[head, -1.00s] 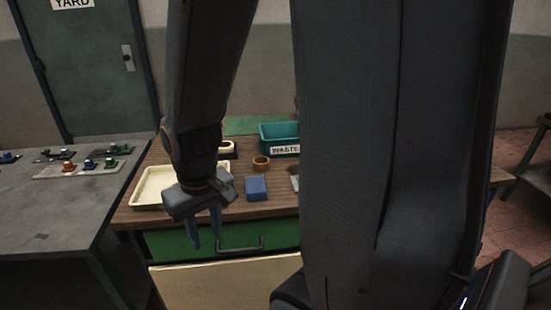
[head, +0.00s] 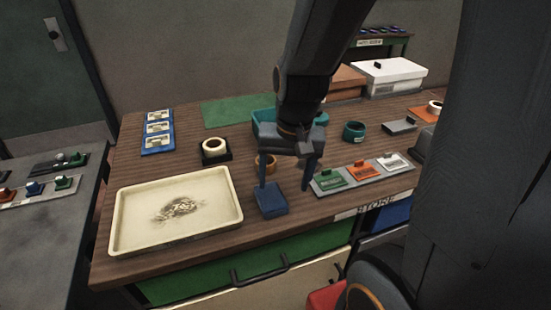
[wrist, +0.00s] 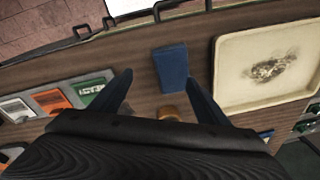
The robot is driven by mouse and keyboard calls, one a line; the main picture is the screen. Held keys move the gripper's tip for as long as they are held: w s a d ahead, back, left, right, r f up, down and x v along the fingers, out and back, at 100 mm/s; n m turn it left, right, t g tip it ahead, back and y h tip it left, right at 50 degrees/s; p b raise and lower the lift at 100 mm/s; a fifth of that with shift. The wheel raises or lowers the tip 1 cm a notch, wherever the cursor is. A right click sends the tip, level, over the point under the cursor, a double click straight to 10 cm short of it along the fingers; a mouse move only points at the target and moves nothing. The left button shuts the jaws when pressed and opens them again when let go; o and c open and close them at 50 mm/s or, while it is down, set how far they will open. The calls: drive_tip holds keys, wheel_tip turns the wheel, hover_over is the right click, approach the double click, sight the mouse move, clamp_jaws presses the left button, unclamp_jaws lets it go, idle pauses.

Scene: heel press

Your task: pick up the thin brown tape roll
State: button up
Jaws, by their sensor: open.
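The thin brown tape roll (head: 265,163) lies on the wooden table behind a blue block (head: 270,199) in the head view. One finger of my gripper partly covers it there. In the wrist view the brown roll (wrist: 169,112) shows only in part, past the edge of the gripper body and between the fingers. My gripper (head: 285,188) is open and empty, with its fingers pointing down above the table. In the wrist view the blue block (wrist: 170,68) lies just beyond the open fingers (wrist: 157,78).
A cream tray (head: 178,210) stands to the left and a teal bin (head: 262,122) behind the arm. A cream roll on a dark holder (head: 215,150), a teal roll (head: 354,131) and a plate with coloured tags (head: 362,173) are nearby.

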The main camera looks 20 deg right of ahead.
drive_tip(key=w+d+m+t+y, duration=0.25)
drive_tip(key=w+m, duration=1.05)
drive_tip(key=m, duration=1)
drive_tip(key=shift+g, duration=0.45)
drive_tip(key=x, duration=0.6)
drive_tip(key=shift+f, duration=0.1)
drive_tip(key=shift+s, duration=0.1)
drive_tip(key=c, duration=1.1)
drive_tip(key=shift+c, duration=0.2)
